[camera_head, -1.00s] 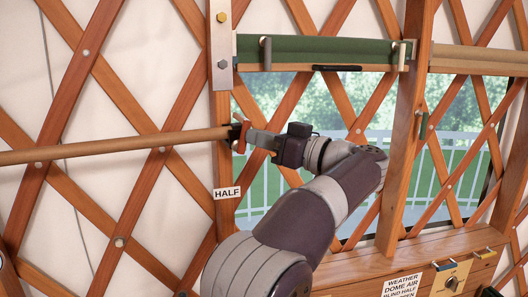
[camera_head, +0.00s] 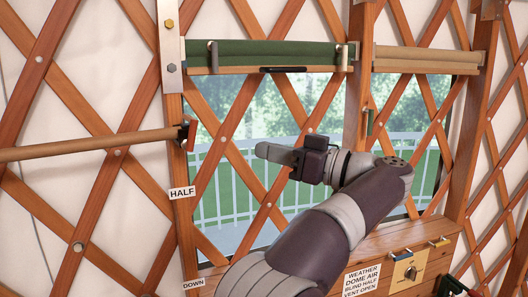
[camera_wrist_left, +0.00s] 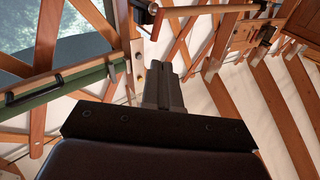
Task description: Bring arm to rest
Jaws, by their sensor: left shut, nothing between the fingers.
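My left gripper (camera_head: 268,152) is shut and empty. It points left in front of the window, below the green rolled blind (camera_head: 255,54), clear of everything around it. In the left wrist view its closed fingers (camera_wrist_left: 162,85) reach up the middle of the picture. The wooden pole (camera_head: 90,144) ends at a dark bracket (camera_head: 186,133) on the post, with a clear gap to my fingertips. My right gripper is not in view.
A tan rolled blind (camera_head: 425,58) hangs right of the green one. A HALF label (camera_head: 182,192) and a DOWN label (camera_head: 194,283) sit on the left post. A wooden ledge with a dial plate (camera_head: 406,270) and a printed sign (camera_head: 361,280) is below the window.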

